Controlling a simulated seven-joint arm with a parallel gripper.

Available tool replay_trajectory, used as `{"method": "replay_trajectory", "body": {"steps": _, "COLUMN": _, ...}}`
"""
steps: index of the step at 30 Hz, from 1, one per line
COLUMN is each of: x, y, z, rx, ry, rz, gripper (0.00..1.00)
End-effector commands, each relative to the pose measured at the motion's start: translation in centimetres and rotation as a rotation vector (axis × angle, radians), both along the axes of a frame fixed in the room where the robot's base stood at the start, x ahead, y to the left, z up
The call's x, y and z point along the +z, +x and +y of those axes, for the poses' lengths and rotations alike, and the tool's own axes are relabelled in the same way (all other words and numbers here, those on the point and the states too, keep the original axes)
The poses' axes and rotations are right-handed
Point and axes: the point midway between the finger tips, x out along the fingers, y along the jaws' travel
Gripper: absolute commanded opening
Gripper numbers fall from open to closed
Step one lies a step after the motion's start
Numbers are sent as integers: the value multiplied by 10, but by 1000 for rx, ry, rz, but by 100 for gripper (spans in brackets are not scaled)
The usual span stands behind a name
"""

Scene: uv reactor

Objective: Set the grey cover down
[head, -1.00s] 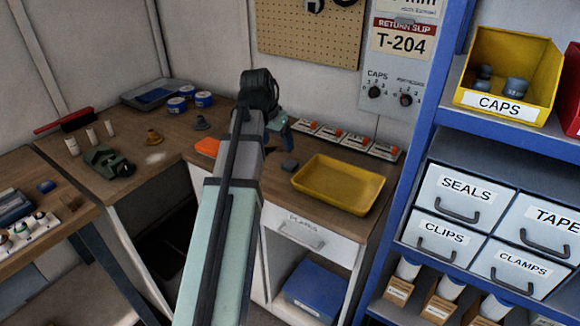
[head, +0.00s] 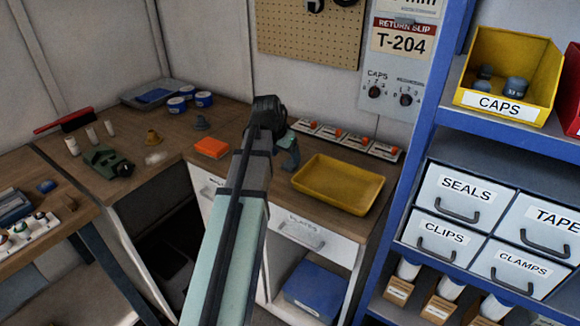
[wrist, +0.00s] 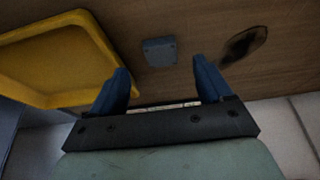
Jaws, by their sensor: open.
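A small square grey-blue piece, which looks like the grey cover (wrist: 159,52), lies flat on the wooden counter in the wrist view. My gripper (wrist: 161,80) is open and empty, with its two blue fingers apart. The piece shows just beyond the fingertips, between their lines, and no finger appears to touch it. In the head view my gripper (head: 291,156) is low over the counter, left of the yellow tray. There my arm and gripper hide the piece.
The yellow tray (head: 338,198) is close on the right. An orange block (head: 212,148) lies to the left. A row of small units with orange tops (head: 345,138) stands behind. A dark oval mark (wrist: 244,45) is on the counter. The blue shelf (head: 424,140) rises at the right.

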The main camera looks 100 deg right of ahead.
Motion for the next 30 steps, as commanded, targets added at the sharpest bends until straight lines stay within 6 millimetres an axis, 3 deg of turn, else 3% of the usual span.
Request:
{"method": "replay_trajectory", "body": {"steps": 7, "x": -10, "y": -4, "z": -5, "rx": 0, "ry": 0, "rz": 0, "gripper": 79}}
{"method": "replay_trajectory", "body": {"steps": 18, "x": -45, "y": -15, "z": -16, "rx": 0, "ry": 0, "rz": 0, "gripper": 79}}
{"method": "replay_trajectory", "body": {"steps": 26, "x": -47, "y": -16, "z": -17, "rx": 0, "ry": -1, "rz": 1, "gripper": 79}}
{"method": "replay_trajectory", "body": {"steps": 30, "x": -47, "y": -16, "z": -17, "rx": 0, "ry": -1, "rz": 1, "gripper": 65}}
